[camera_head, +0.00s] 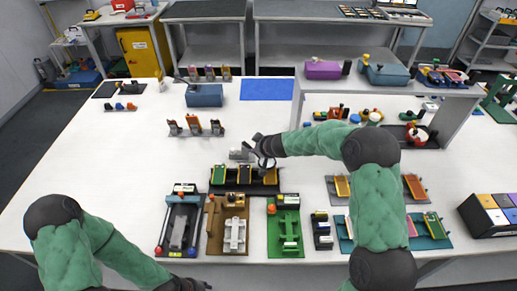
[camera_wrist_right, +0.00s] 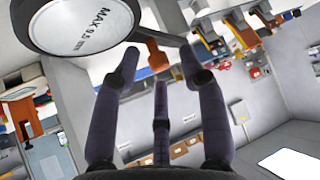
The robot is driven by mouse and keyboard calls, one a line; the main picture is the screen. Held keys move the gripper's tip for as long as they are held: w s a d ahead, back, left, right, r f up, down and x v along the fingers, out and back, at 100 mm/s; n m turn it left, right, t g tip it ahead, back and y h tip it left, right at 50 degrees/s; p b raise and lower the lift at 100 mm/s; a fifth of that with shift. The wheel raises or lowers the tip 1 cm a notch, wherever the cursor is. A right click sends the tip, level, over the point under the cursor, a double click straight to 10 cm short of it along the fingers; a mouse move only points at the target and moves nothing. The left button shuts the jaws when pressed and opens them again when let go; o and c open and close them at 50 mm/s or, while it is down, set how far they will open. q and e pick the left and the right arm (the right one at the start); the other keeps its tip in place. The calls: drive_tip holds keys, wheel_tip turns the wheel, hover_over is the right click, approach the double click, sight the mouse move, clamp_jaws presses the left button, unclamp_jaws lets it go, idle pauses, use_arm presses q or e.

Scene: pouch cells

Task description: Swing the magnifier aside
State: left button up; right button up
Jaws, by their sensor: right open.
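The magnifier (camera_wrist_right: 80,22) fills the upper left of the right wrist view as a round pale disc with a dark rim and lettering. A dark bar runs from its rim toward the right, between and beyond my fingertips. My right gripper (camera_wrist_right: 158,62) is open, with its left fingertip close to the rim; I cannot tell whether it touches. In the head view my right gripper (camera_head: 264,150) is over the middle of the table and largely hides the magnifier. My left gripper (camera_head: 196,284) is at the front edge, partly cut off, its fingers unclear.
A dark rack with green and yellow pouch cells (camera_head: 244,178) stands just below my right gripper. Black, brown and green fixtures (camera_head: 284,224) line the front edge. A raised shelf (camera_head: 300,92) stands at right. The white table's left side (camera_head: 110,165) is clear.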

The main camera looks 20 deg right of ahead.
clamp_jaws()
drive_tip(key=shift+w+d+r, duration=0.1)
drive_tip(key=shift+d+r, duration=0.1)
idle(0.7)
